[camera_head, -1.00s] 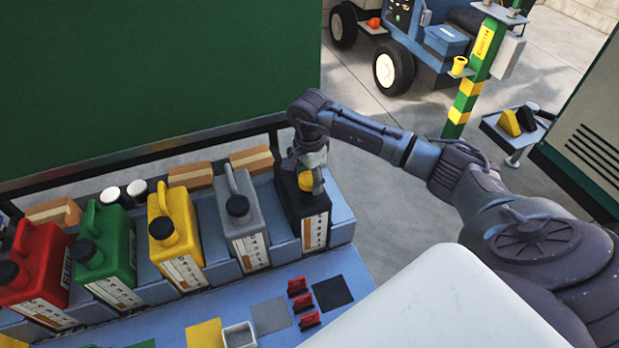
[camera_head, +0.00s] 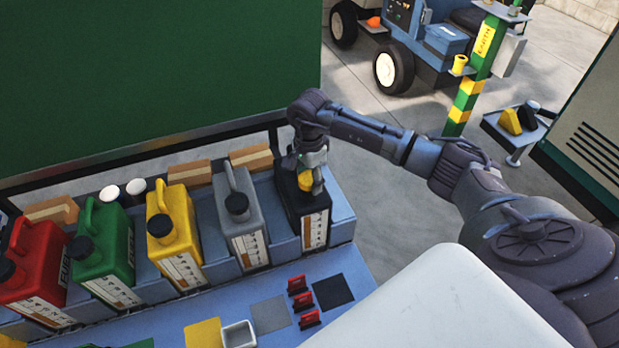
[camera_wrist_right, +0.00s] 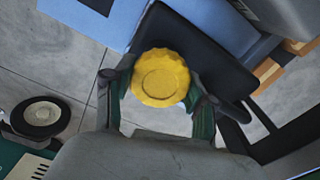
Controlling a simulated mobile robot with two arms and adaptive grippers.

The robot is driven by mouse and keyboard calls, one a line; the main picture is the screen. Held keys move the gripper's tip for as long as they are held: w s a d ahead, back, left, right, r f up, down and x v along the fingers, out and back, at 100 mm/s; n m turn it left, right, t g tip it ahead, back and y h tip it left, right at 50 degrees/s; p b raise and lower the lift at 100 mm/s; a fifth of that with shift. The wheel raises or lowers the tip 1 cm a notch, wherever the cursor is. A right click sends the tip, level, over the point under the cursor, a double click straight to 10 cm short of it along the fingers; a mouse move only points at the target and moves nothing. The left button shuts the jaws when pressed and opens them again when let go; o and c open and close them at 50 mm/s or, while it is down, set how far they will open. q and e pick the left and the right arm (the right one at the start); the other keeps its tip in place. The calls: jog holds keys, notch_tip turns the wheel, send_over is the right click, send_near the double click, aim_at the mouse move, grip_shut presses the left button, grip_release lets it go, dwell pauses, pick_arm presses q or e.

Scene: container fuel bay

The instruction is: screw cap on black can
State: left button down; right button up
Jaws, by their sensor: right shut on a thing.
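The black can (camera_head: 313,222) stands upright at the right end of the row of cans on the blue bench, with a pale label on its front. A yellow cap (camera_head: 305,181) is at the top of the black can, and my right gripper (camera_head: 309,176) is shut on it from above. In the right wrist view the cap (camera_wrist_right: 160,77) sits between the two fingers of my right gripper (camera_wrist_right: 160,95), with the dark can top (camera_wrist_right: 215,60) behind it. Whether the cap is seated on the thread is hidden. My left gripper is not in view.
A grey can (camera_head: 240,215) stands just left of the black can, then yellow (camera_head: 172,225), green (camera_head: 105,245) and red (camera_head: 38,255) cans with black caps. Cardboard boxes (camera_head: 250,158) lie behind. Red clips (camera_head: 303,299) and a small white tray (camera_head: 238,335) are in front.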

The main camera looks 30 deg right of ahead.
jog(key=shift+f+b, duration=0.3)
jog(key=shift+b, duration=0.1)
jog(key=shift+s+f+b, duration=0.25)
jog(key=shift+f+b, duration=0.05)
jog(key=shift+f, duration=0.05)
dwell(0.4)
jog(key=shift+a, duration=0.1)
jog(key=shift+c, duration=0.3)
